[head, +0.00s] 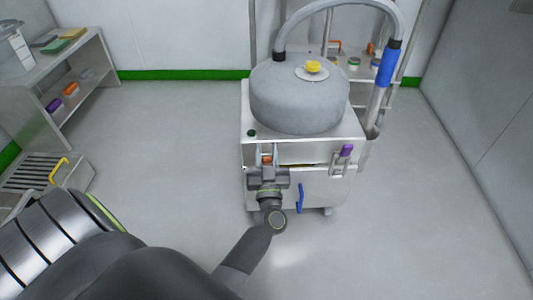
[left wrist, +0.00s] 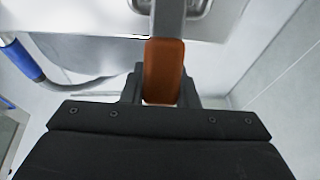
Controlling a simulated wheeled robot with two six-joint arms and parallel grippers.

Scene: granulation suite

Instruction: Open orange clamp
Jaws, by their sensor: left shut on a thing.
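The orange clamp (head: 267,159) is on the front left of the white machine cabinet (head: 312,188), below its top edge. In the left wrist view its orange handle (left wrist: 163,72) lies between my fingers, with a grey metal bar running up from it. My left gripper (head: 267,170) is shut on the orange handle; it also shows in the left wrist view (left wrist: 160,88). The gripper hides part of the clamp in the head view. My right gripper is not in view.
A purple-handled clamp (head: 346,151) and a blue handle (head: 300,198) are on the cabinet front, right of my gripper. A grey dome (head: 298,97) with a hose sits on top. A shelf (head: 75,85) stands at left.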

